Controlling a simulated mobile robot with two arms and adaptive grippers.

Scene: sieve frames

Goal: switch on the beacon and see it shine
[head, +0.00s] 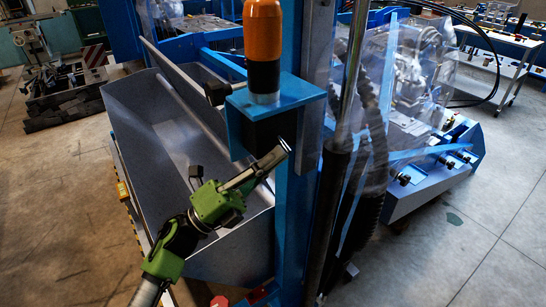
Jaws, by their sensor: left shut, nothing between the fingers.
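The beacon (262,32) is an orange cylinder on a black base, upright on a blue bracket (285,93) fixed to a blue post. Its orange cover shows no clear glow, and its top is cut off by the picture's edge. A black knob (216,94) sticks out at the left of the bracket; I cannot tell if it is the switch. My left gripper (283,152) is green with grey fingers, shut and empty. In the picture its fingertips are just below the bracket, pointing up and right; I cannot tell whether they touch anything. My right gripper is not in view.
A grey metal trough (150,125) lies left of the post. Black hoses and a clear plastic guard (410,75) stand to the right, by a blue machine base with several knobs.

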